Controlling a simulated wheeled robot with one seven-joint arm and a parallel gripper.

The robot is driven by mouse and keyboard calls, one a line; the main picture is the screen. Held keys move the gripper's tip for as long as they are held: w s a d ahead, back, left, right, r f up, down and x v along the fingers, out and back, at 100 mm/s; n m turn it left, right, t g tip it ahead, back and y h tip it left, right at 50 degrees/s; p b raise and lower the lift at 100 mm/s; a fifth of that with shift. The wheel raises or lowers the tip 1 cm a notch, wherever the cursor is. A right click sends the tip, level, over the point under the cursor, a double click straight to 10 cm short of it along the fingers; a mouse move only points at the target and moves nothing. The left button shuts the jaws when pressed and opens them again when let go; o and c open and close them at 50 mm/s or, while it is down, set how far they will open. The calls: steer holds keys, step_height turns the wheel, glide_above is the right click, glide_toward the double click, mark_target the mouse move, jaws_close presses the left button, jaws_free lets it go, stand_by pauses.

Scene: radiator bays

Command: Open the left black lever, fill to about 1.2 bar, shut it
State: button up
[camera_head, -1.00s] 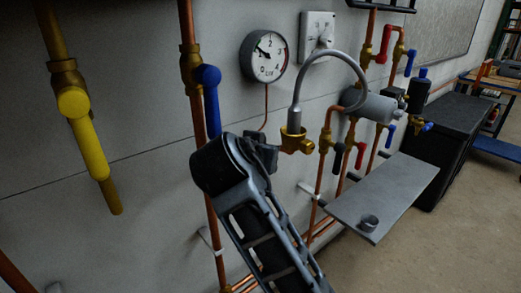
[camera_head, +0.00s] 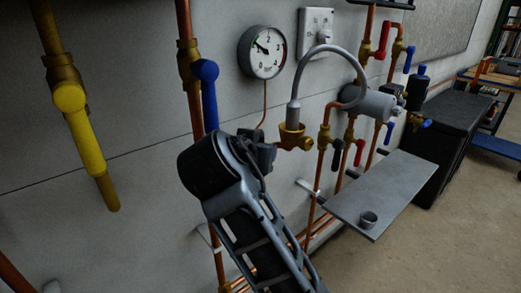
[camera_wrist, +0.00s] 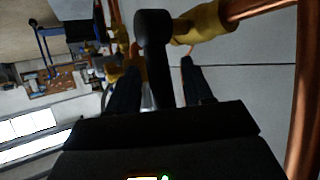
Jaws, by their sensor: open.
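In the wrist view a black lever (camera_wrist: 155,58) stands between the two open fingers of my gripper (camera_wrist: 160,85), with a gap visible on both sides. A brass valve body (camera_wrist: 205,22) lies just beside the lever. In the head view my gripper (camera_head: 260,150) is by the brass fitting (camera_head: 293,136) at the left end of the grey hose (camera_head: 325,50); it hides the lever there. Another black lever (camera_head: 337,155) hangs from a valve further right. The round gauge (camera_head: 262,52) has its needle pointing up and left, roughly near 1; the exact reading is too small to tell.
A blue lever (camera_head: 209,95) and a yellow lever (camera_head: 85,130) are on pipes to the left. A red lever (camera_head: 359,152) hangs right of the black one. A grey shelf (camera_head: 385,190) with a small cup juts out at right. Copper pipe (camera_wrist: 308,90) runs close to my gripper.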

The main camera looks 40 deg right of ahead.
steer(key=s+a+b, duration=0.1)
steer(key=s+a, duration=0.5)
steer(key=a, duration=0.3)
steer(key=shift+s, duration=0.1)
steer(key=s+a+f+n+t+y, duration=0.15)
steer(key=s+f+n+y, duration=0.35)
steer(key=f, duration=0.5)
steer(key=s+a+f+n+t+y, duration=0.1)
steer(key=s+f+n+t+y, duration=0.2)
steer(key=s+f+n, duration=0.35)
steer(key=s+r+t+y, duration=0.1)
steer(key=s+r, duration=0.1)
steer(key=s, duration=0.9)
steer(key=s+r+t+y, duration=0.1)
steer(key=s+r+t, duration=0.1)
steer(key=s, duration=0.9)
steer(key=shift+d+y, duration=0.35)
steer(key=shift+y, duration=0.05)
